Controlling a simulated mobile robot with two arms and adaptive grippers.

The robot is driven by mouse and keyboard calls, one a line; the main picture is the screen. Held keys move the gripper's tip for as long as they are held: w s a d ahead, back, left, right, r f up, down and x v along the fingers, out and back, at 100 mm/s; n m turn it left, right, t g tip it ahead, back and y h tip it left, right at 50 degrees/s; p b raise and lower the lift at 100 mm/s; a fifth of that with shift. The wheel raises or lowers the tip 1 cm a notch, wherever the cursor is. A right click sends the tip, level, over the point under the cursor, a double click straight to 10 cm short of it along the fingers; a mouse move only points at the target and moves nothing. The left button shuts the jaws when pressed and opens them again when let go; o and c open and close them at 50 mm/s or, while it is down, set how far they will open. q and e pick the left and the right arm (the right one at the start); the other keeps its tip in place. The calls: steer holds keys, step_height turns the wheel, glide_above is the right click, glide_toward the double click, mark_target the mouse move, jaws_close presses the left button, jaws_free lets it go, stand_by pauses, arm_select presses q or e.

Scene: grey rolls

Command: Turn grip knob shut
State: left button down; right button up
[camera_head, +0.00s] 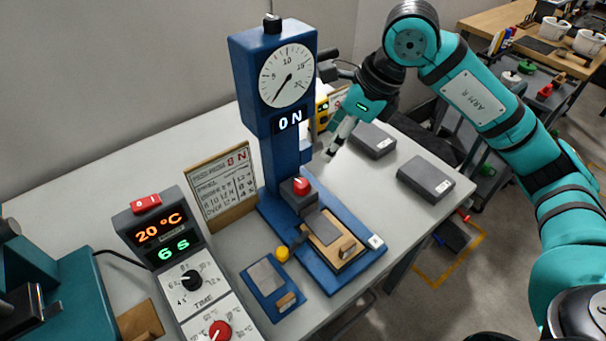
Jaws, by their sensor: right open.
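A blue test stand (272,150) with a round dial (286,76) and a "0 N" display stands on the table. A red knob (302,186) on a dark block sits low on its front, above a base with a wooden plate (335,240). No knob is labelled as the grip knob; I cannot tell which it is. My right gripper (336,146) is open and empty, pointing down just right of the stand's column, apart from the red knob. My left gripper is not in view.
A control box (180,260) reads 20 °C and 6 s, with a black knob (191,281) and another red knob (216,331). A printed card (222,185) stands behind. Grey boxes (372,140) (426,178) lie at right. A blue plate (273,288) lies in front.

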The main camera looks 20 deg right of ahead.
glide_toward(303, 183)
steer(key=p+x, duration=0.1)
steer(key=x, duration=0.5)
steer(key=shift+a+f, duration=0.15)
steer(key=shift+f, duration=0.05)
steer(key=shift+x, duration=1)
steer(key=shift+w+f, duration=0.15)
steer(key=c, duration=1.1)
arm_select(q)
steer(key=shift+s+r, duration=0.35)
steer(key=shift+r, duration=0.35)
arm_select(e)
steer(key=shift+c, duration=0.2)
